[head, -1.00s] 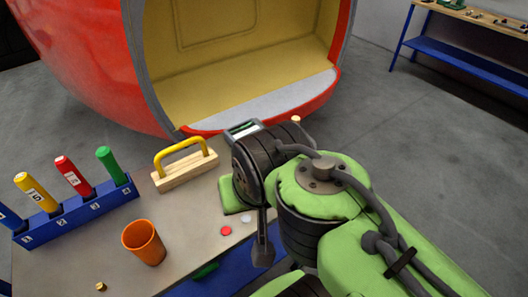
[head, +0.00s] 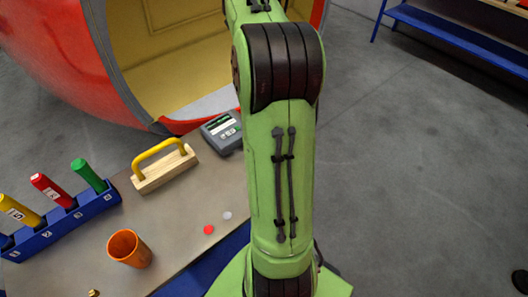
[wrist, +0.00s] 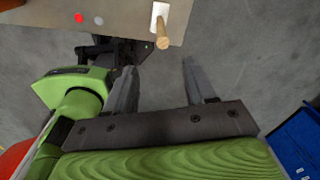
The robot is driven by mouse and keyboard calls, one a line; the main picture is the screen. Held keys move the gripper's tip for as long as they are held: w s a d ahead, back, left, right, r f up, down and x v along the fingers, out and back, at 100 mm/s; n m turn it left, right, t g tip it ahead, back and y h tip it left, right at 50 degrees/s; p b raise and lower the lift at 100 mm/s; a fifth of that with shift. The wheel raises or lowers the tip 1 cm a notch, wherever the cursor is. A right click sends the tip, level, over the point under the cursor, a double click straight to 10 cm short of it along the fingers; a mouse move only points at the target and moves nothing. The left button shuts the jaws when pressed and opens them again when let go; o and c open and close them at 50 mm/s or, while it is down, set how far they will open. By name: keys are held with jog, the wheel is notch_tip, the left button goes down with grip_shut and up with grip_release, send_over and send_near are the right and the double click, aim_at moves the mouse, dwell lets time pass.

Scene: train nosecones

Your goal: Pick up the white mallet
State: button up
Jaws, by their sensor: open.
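The white mallet shows in the wrist view at the table's edge, with a white head (wrist: 159,15) and a round wooden handle (wrist: 163,38) that points toward my gripper. In the head view I cannot see the mallet; my arm covers part of the table. My gripper (wrist: 156,66) is open and empty in the wrist view, its two fingers wide apart. The handle's end lies beyond the gap between the fingertips, and nothing touches it. My gripper is not visible in the head view.
The table (head: 180,215) holds a red disc (head: 209,229), a white disc (head: 227,215), an orange cup (head: 130,249), a yellow-handled wooden block (head: 165,170), a grey device (head: 222,132) and a blue rack (head: 60,225) of coloured tools. A blue box (wrist: 298,145) stands at the wrist view's right.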

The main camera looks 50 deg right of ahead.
jog(key=f+b, duration=0.1)
jog(key=f, duration=0.2)
jog(key=d+f+m+b, duration=0.1)
jog(key=f+b, duration=0.1)
jog(key=f, duration=0.2)
jog(key=f+m+b, duration=0.1)
jog(key=f+b, duration=0.1)
jog(key=f, duration=0.1)
jog(key=shift+s+d+f, duration=0.3)
jog(key=shift+s+f, duration=0.05)
jog(key=f, duration=0.3)
jog(key=f+b, duration=0.1)
jog(key=f, duration=0.1)
jog(key=shift+s+a+f, duration=0.1)
jog(key=shift+a+f, duration=0.1)
jog(key=shift+a, duration=0.1)
jog(key=shift+r, duration=0.1)
grip_shut()
